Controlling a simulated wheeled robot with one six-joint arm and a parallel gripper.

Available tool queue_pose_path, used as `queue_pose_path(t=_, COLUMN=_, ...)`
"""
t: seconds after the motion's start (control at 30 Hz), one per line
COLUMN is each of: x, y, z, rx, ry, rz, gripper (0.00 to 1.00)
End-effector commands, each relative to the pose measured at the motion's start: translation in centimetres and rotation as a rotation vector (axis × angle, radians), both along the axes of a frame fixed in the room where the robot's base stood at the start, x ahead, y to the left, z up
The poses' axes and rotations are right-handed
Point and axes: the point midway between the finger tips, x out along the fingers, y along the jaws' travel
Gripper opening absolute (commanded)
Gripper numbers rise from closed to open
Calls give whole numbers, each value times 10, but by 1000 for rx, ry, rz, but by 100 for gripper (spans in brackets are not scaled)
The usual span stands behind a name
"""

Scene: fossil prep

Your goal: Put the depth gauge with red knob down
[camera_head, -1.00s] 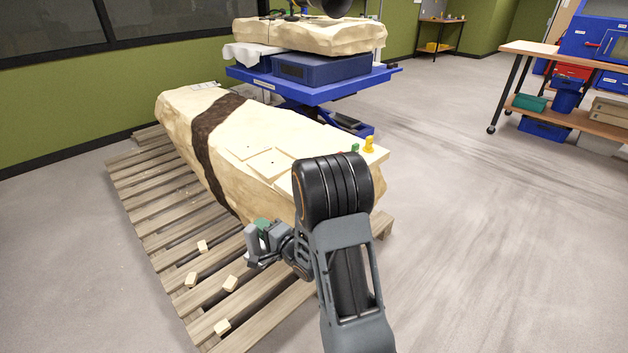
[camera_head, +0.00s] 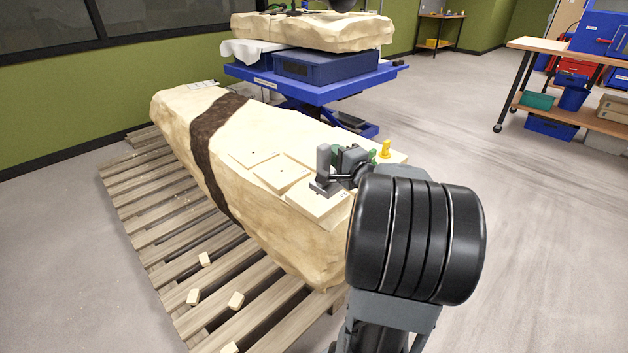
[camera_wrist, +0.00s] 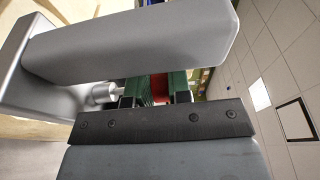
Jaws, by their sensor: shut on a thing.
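My gripper (camera_head: 336,170) is over the near end of the big pale block, just above a square pad (camera_head: 312,204). In the wrist view the two grey fingers (camera_wrist: 150,85) are close together, with dark green parts and a red patch between or behind them. I take this for the depth gauge with red knob (camera_wrist: 160,88); the fingers hide most of it. In the head view only a bit of green (camera_head: 337,149) shows behind the fingers. I cannot tell whether the gauge touches the block.
A yellow-knobbed piece (camera_head: 385,149) and a green-knobbed piece (camera_head: 372,155) stand just right of my gripper. Two more square pads (camera_head: 281,173) lie to its left. The block (camera_head: 262,125) rests on a wooden pallet (camera_head: 140,215). A blue lift table (camera_head: 300,90) stands behind.

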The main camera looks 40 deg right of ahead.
Motion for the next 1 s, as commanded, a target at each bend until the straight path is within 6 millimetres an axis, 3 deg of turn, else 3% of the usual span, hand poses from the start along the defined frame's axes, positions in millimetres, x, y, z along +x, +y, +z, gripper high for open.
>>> queue_pose_path(t=0.2, x=46, y=-14, z=-26, rx=-1, ry=-5, rz=-16, gripper=0)
queue_pose_path(t=0.4, x=76, y=-18, z=-53, rx=0, ry=-4, rz=-18, gripper=0)
queue_pose_path(t=0.6, x=93, y=-19, z=-71, rx=-2, ry=-5, rz=-16, gripper=0)
queue_pose_path(t=1.0, x=105, y=-20, z=-84, rx=-2, ry=-6, rz=-14, gripper=0)
